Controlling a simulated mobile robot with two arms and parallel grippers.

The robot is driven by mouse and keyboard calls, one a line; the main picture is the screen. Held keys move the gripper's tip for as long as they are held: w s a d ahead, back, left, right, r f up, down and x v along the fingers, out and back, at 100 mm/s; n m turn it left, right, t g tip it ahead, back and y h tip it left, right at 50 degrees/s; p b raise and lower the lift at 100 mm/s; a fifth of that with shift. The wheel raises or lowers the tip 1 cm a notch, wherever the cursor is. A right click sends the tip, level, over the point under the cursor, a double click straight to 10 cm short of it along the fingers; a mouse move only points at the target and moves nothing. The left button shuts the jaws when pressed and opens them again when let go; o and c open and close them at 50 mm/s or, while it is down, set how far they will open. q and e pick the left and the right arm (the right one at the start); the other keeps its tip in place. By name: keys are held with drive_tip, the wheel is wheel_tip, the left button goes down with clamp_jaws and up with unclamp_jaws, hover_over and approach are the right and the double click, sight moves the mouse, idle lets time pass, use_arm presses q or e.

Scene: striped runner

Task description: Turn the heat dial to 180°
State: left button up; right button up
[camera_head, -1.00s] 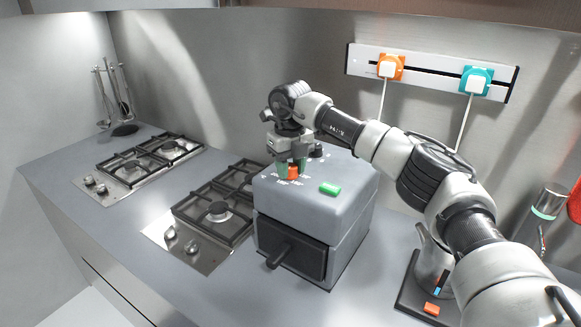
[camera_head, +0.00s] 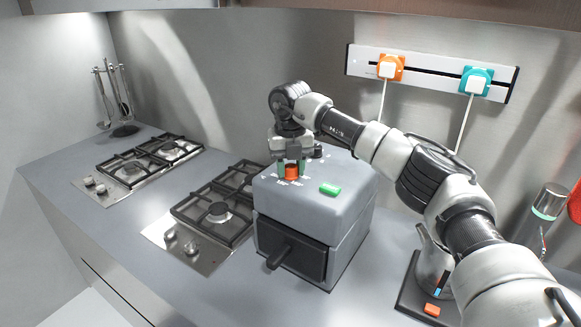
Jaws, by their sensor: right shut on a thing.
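The heat dial is an orange knob (camera_head: 292,172) on top of a grey box-shaped appliance (camera_head: 345,205), ringed by small white labels too small to read. My right gripper (camera_head: 291,169) points down at the dial from above, its green-tipped fingers on either side of it, shut on it. The dial's pointer and exact setting cannot be made out. A dark knob (camera_head: 318,152) stands behind it and a green button (camera_head: 330,189) lies to its right on the same top. My left gripper is not in view.
Two gas hobs (camera_head: 210,212) lie left of the appliance. A dark drawer front with a handle (camera_head: 280,256) faces forward. A kettle (camera_head: 432,262) stands on a dark base at right. A wall rail holds an orange plug (camera_head: 391,67) and a teal plug (camera_head: 477,80).

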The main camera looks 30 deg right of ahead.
sight(290, 166)
drive_tip(key=shift+r, duration=0.15)
drive_tip(key=o, duration=0.9)
wheel_tip(290, 166, up, 11)
drive_tip(key=shift+f+b, duration=0.15)
drive_tip(key=shift+b, duration=1.1)
